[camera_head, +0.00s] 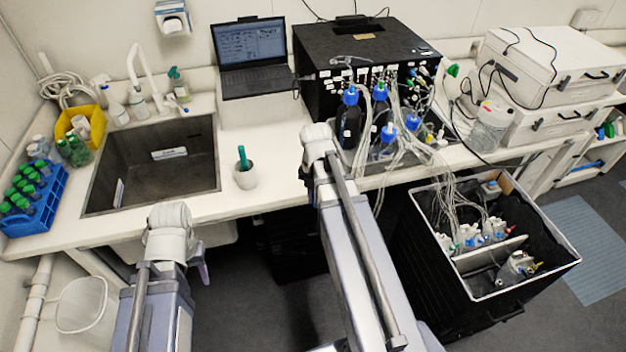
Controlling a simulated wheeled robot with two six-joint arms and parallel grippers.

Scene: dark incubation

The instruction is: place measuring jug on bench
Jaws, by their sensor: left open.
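A clear, jug-like container (490,125) with a pale top and a bit of red stands at the right of the bench (285,135), beside the white cases. It may be the measuring jug, but I cannot tell for sure. My left gripper (203,264) is mostly hidden behind its own arm at the bench's front edge, low left of centre. It is open, and I see nothing held in it. My right arm reaches up to the bench's front edge in the middle. Its gripper is hidden behind the arm, so its jaws do not show.
A sink (155,168) lies at the left, with a blue rack of green-capped bottles (33,200) beside it. A white cup (245,177) stands right of the sink. Blue-capped bottles with tubing (349,120) stand before a black box. A black crate (405,255) stands lower right.

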